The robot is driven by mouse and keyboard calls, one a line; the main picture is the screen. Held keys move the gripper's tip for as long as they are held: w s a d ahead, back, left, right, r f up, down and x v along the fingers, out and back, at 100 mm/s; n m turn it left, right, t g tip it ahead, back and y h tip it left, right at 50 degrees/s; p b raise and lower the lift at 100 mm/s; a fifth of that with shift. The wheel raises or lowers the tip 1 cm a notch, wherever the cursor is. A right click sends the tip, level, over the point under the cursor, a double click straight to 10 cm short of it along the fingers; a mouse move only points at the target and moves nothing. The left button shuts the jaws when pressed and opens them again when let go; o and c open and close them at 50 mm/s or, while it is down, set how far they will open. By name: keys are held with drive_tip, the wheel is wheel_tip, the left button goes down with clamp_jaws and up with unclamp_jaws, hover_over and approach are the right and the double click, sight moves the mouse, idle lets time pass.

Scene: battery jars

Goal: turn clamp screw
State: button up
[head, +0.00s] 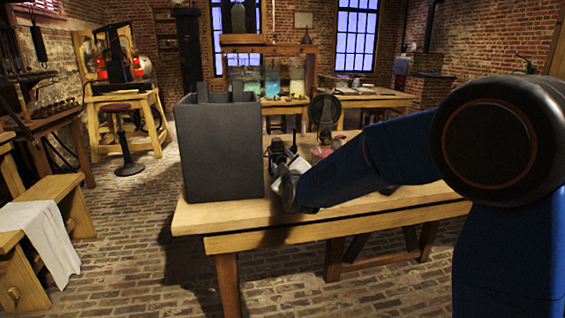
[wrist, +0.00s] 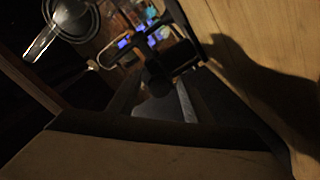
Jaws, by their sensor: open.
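My gripper (head: 283,166), at the end of my blue arm, is low over the wooden table, just right of a large dark grey box. A small black device (head: 277,151), perhaps the clamp, stands right by the gripper. In the wrist view, a dark block with a rounded end (wrist: 168,66) lies straight ahead of my open gripper (wrist: 160,100). The picture is dark there, and I cannot tell whether the jaws touch it or are around it. I cannot make out the clamp screw for sure.
The dark grey box (head: 220,150) stands tall on the table (head: 240,213), close left of the gripper. A round dark disc on a stand (head: 324,110) rises behind my arm. A red-based item (head: 321,153) sits near it. The table's front edge is clear.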

drive_tip(key=c, duration=1.1)
drive_tip(key=shift+o, duration=0.2)
drive_tip(key=shift+m, duration=0.7)
drive_tip(key=o, duration=1.1)
drive_tip(key=shift+c, duration=0.2)
drive_tip(key=shift+s, duration=0.1)
drive_tip(key=v, duration=1.7)
drive_tip(key=shift+s, duration=0.15)
